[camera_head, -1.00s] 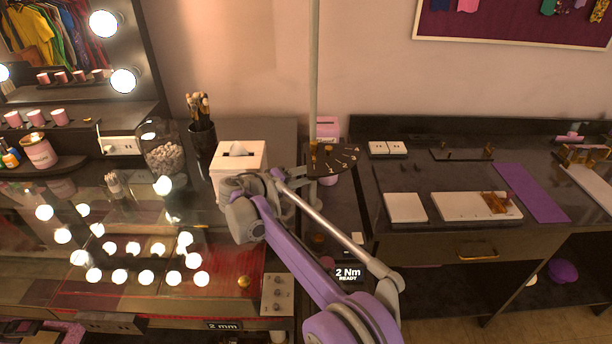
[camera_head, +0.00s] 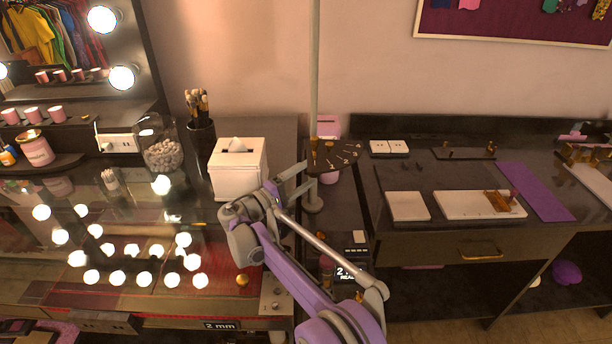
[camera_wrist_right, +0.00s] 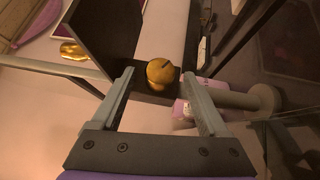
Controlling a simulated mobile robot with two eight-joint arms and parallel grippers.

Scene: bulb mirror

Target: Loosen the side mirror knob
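In the right wrist view a round gold knob (camera_wrist_right: 161,71) with a dark slot sits on a dark block. My right gripper (camera_wrist_right: 159,75) is open, with one finger on each side of the knob and visible gaps between. In the head view my purple right arm (camera_head: 290,275) reaches up from the bottom toward the counter by the white tissue box. My left gripper is not in view.
A white tissue box (camera_head: 238,179) stands close to my right arm. A small torque display (camera_head: 351,272) is partly covered by my arm.

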